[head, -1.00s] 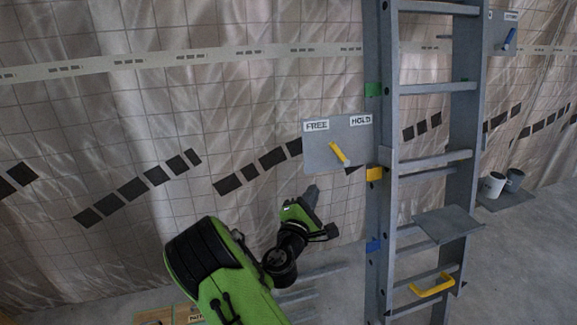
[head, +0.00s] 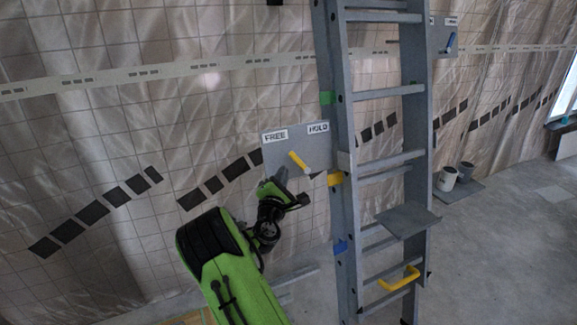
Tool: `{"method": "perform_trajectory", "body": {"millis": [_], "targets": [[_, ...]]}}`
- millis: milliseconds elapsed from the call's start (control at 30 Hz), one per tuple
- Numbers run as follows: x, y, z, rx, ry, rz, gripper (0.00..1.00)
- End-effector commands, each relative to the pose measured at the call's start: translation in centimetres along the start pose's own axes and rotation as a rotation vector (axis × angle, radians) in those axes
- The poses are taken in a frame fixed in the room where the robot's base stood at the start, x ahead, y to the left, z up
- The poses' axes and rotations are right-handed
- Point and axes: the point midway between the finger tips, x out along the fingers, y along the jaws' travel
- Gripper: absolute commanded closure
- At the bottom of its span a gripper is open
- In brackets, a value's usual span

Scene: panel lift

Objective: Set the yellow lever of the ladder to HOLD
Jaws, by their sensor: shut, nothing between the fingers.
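The yellow lever (head: 299,161) sits on a grey plate (head: 282,158) at the ladder's left rail. It slants, its upper end leaning up and left towards the FREE label (head: 275,136). The HOLD label (head: 318,128) is at the plate's upper right. The grey ladder (head: 342,115) stands upright in front of the sheeted wall. My gripper (head: 281,174) is shut and empty. In the picture its tip overlaps the plate's lower left, just below and left of the lever. I cannot tell if it touches the plate, but a gap shows between it and the lever.
A second plate with a blue lever (head: 450,42) is at the upper right. The ladder carries a grey shelf (head: 408,220) and a yellow handle (head: 399,279). Grey pots (head: 447,178) stand on the floor to the right. The floor at right is mostly clear.

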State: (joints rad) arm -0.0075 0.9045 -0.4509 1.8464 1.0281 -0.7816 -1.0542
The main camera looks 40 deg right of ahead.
Motion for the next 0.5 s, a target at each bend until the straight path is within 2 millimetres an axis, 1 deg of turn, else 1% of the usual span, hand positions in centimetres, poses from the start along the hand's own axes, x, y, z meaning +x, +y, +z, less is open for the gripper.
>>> {"method": "perform_trajectory", "body": {"millis": [33,133,267,500], "targets": [[0.7,0.1,1.0,0.002,-0.005,0.001,1.00],[1.5,0.1,1.7,0.001,-0.004,0.000,1.00],[1.9,0.1,2.0,0.000,-0.001,0.001,1.00],[1.8,0.0,2.0,0.000,-0.001,0.001,1.00]]}}
